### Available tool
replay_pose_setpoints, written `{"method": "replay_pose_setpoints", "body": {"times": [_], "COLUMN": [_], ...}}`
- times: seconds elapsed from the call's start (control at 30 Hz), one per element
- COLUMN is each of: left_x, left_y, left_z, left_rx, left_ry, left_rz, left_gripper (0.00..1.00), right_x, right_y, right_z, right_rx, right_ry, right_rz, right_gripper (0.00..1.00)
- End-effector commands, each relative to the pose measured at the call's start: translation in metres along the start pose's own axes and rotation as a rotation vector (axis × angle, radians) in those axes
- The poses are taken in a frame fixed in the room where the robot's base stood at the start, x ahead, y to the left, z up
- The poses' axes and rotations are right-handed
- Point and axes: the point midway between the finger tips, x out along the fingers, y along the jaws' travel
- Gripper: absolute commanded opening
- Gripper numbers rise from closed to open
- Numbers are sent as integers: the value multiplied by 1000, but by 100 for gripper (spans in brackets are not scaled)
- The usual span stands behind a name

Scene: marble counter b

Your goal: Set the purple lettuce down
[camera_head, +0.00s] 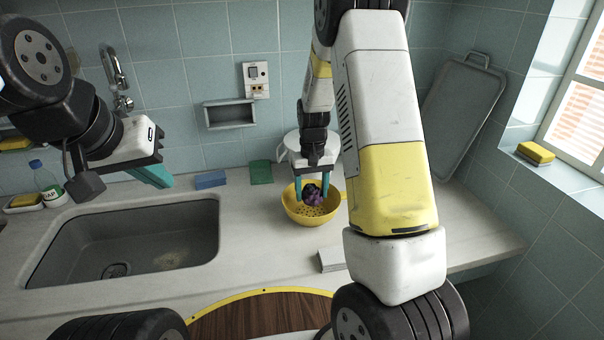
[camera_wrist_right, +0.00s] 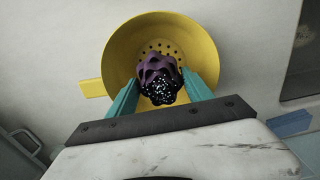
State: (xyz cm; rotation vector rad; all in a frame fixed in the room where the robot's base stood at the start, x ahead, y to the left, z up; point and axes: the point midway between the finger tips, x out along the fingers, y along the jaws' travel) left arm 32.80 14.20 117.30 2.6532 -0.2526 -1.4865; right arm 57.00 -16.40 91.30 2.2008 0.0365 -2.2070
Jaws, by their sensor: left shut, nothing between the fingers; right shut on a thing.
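The purple lettuce (camera_head: 312,194) is a small dark purple, ruffled head. It also shows in the right wrist view (camera_wrist_right: 158,76). My right gripper (camera_head: 312,190) is shut on it, with a teal finger on each side. The lettuce is at a yellow colander (camera_head: 292,212), inside its outline in both views; I cannot tell whether it touches the bottom. The colander shows in the right wrist view (camera_wrist_right: 118,58) with its holes. My left gripper (camera_head: 155,174) is shut and empty, above the sink's back edge.
A sink (camera_head: 70,240) is at the left. A round wooden board (camera_head: 262,318) is at the front. Counter between sink and colander is clear.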

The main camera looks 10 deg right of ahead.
Motion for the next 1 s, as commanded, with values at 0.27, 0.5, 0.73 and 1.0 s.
{"method": "replay_pose_setpoints", "body": {"times": [0.27, 0.5, 0.73, 1.0], "left_x": [0, 0, 0, 0], "left_y": [0, 0, 0, 0], "left_z": [0, 0, 0, 0], "left_rx": [0, 0, 0, 0], "left_ry": [0, 0, 0, 0], "left_rz": [0, 0, 0, 0], "left_gripper": [0, 0, 0, 0], "right_x": [3, 3, 3, 3], "right_y": [0, 0, 0, 0], "right_z": [0, 0, 0, 0], "right_rx": [0, 0, 0, 0], "right_ry": [0, 0, 0, 0], "right_rz": [0, 0, 0, 0], "right_gripper": [18, 85, 85, 85]}}
